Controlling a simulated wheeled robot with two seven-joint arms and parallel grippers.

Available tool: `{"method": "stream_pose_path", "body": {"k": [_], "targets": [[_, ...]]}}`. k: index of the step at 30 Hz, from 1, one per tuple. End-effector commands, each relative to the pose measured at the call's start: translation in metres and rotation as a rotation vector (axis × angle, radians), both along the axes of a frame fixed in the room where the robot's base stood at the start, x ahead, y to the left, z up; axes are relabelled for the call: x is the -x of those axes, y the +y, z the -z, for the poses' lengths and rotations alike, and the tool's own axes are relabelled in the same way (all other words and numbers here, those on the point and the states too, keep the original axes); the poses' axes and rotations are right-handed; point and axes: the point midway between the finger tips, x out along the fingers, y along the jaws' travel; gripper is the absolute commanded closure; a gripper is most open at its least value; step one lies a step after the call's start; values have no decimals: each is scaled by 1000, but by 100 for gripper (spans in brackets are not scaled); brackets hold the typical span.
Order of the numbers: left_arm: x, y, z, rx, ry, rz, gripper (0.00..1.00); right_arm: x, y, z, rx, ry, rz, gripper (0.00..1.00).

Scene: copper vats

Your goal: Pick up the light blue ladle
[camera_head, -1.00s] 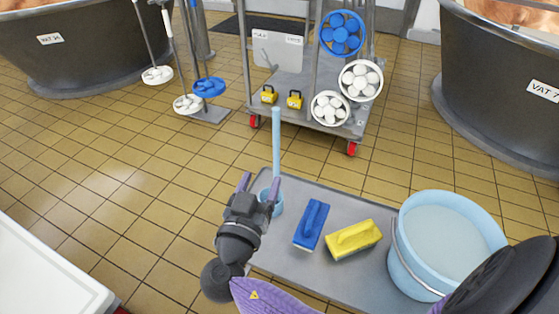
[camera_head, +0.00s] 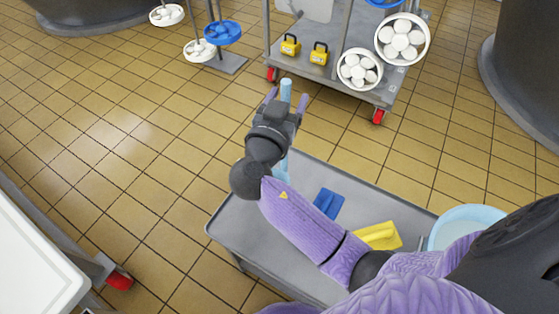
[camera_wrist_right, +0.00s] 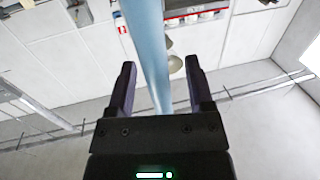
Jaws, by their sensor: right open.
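The light blue ladle (camera_head: 286,88) stands upright over the grey bench, its handle rising past my right gripper. My right gripper (camera_head: 287,99) is open, with one finger on each side of the handle in the head view. In the right wrist view, the ladle's handle (camera_wrist_right: 148,45) passes between the two fingers of the gripper (camera_wrist_right: 160,85), with gaps on both sides. The ladle's bowl is hidden behind my arm in the head view. My left gripper is not in view.
The grey bench (camera_head: 228,225) also holds a blue brush (camera_head: 328,203), a yellow brush (camera_head: 381,236) and a light blue bucket (camera_head: 468,216). A wheeled trolley (camera_head: 345,84) with yellow padlock-like items stands behind. A white-topped table (camera_head: 35,262) is at left.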

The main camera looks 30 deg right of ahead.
Motion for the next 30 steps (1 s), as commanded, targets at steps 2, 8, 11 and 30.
{"method": "stream_pose_path", "body": {"k": [2, 8, 11, 30], "targets": [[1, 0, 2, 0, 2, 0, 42, -5, -6, 1, 1, 1, 1, 33], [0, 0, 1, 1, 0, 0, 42, -6, -7, 0, -1, 1, 1, 33], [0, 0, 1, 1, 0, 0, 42, -5, -6, 0, -1, 1, 1, 52], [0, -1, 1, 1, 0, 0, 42, -5, -6, -1, -1, 1, 1, 100]]}}
